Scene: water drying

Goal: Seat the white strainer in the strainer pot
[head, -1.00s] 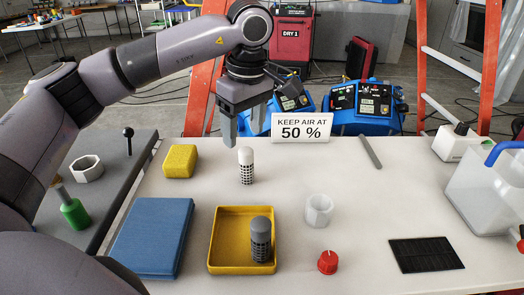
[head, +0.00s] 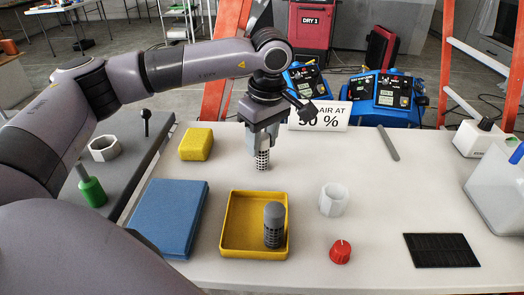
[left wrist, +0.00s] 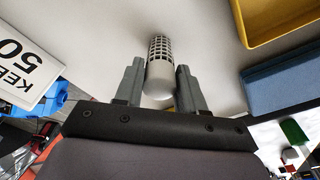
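The white strainer (head: 262,159) has a smooth white cap and a dark slotted lower part. It stands upright on the table, with its top between the fingers of my left gripper (head: 263,137). In the left wrist view the strainer (left wrist: 161,70) fills the gap between both fingers of the left gripper (left wrist: 160,82), which look closed on it. A white, open-topped, many-sided cup (head: 333,199), which looks like the strainer pot, stands apart to the right. My right gripper is not in view.
A blue box (head: 171,216), yellow block (head: 196,144), red knob (head: 340,251) and black mat (head: 441,250) lie around. A sign (head: 338,118) stands behind the gripper. The table right of the gripper is fairly clear.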

